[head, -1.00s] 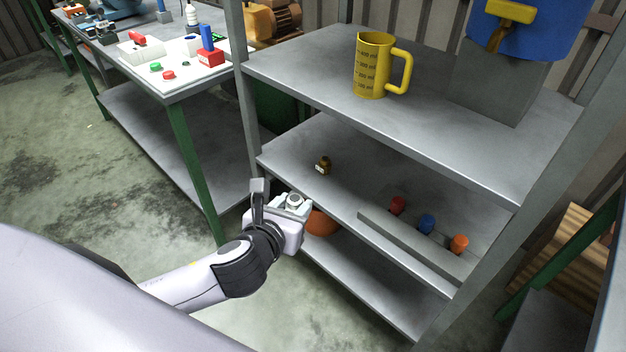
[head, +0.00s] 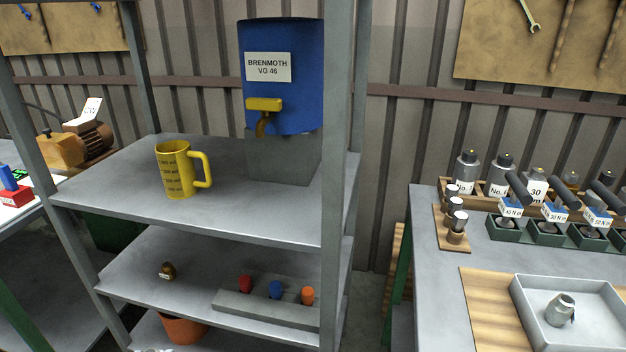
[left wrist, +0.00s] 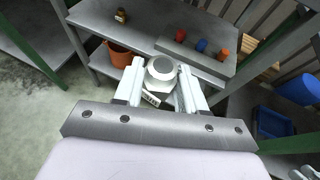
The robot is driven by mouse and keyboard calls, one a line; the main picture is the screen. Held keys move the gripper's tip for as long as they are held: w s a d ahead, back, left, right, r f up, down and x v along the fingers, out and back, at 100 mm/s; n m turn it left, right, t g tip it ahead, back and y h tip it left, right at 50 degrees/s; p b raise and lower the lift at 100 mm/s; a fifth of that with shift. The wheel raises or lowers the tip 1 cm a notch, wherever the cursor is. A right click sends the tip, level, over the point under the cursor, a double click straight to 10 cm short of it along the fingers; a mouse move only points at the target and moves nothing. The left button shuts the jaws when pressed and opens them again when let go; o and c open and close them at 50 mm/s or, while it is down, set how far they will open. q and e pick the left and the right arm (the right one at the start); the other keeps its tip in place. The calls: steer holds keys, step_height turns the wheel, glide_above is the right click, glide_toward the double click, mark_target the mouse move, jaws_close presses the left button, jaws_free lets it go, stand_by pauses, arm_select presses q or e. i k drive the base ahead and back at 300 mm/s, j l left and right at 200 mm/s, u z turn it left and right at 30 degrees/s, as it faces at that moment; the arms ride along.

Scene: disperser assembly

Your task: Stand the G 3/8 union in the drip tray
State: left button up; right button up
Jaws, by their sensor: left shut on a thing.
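My left gripper (left wrist: 161,88) is shut on a silver-grey hex fitting, the union (left wrist: 162,69), with a round open top and a small white label too small to read. In the left wrist view it is held clear in front of the shelf. In the head view only a pale bit of the gripper may show at the bottom edge. The drip tray (head: 519,297), a shallow grey tray, lies on the right-hand bench. A grey metal fitting (head: 561,310) stands in it. My right gripper is not in view.
Bottles and green boxes line the back of the right bench. The tray's right part is bare.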

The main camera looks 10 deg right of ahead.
mark_target(589, 323)
steer(key=k+l, duration=0.15)
steer(key=l, duration=0.4)
steer(key=k+l+z, duration=0.15)
steer(key=l, duration=0.35)
steer(key=k+l, duration=0.15)
steer(key=l, duration=0.4)
steer(key=k+l+z, duration=0.1)
steer(key=l, duration=0.45)
steer(key=k+l+z, duration=0.1)
steer(key=l, duration=0.45)
steer(key=k+l, duration=0.15)
steer(key=l, duration=0.45)
steer(key=j+z, duration=0.05)
